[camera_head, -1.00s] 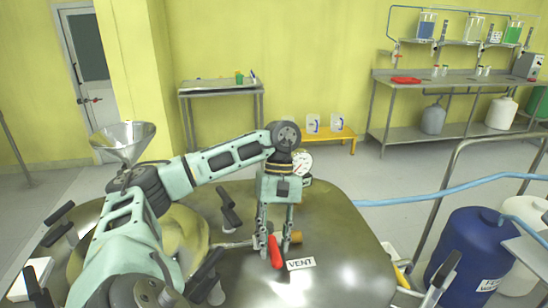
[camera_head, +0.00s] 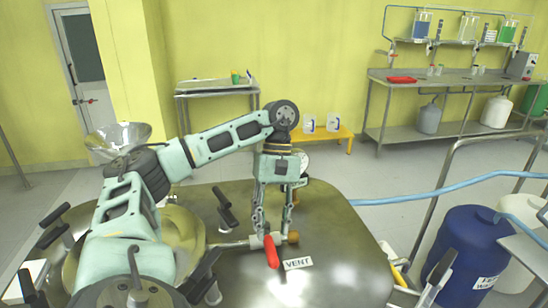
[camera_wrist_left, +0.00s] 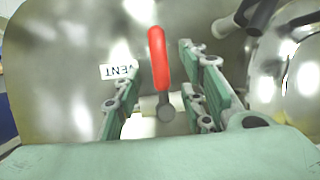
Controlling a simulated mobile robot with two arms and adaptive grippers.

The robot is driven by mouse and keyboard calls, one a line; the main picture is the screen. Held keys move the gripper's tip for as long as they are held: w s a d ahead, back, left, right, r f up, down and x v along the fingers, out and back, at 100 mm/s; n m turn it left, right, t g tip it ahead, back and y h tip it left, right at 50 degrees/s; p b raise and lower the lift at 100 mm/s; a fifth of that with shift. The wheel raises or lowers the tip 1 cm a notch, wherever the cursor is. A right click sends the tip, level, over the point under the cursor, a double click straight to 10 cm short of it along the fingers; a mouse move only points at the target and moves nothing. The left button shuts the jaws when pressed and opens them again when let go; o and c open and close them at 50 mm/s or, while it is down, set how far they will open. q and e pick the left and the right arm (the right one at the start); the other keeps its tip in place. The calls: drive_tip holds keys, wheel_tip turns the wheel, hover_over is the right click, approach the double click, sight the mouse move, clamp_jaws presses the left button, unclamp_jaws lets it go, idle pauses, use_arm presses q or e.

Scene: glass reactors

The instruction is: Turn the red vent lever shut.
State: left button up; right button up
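The red vent lever (camera_head: 271,251) sticks out from a metal valve on top of the vessel, beside the white VENT label (camera_head: 298,264). It points toward the front in the head view. My left gripper (camera_head: 272,234) hangs over the valve with its fingers pointing down. In the left wrist view the red lever (camera_wrist_left: 158,58) lies between the two spread fingers of my left gripper (camera_wrist_left: 160,92), with gaps on both sides. The VENT label (camera_wrist_left: 118,71) shows upside down there. My right gripper is not in view.
A blue hose (camera_head: 430,192) and a blue drum (camera_head: 468,250) are at the right. The lid right of the label is clear.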

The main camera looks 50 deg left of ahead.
use_arm(q)
drive_tip(key=v, duration=0.7)
drive_tip(key=shift+a+r, duration=0.15)
drive_tip(key=shift+r, duration=0.1)
idle(0.5)
idle(0.6)
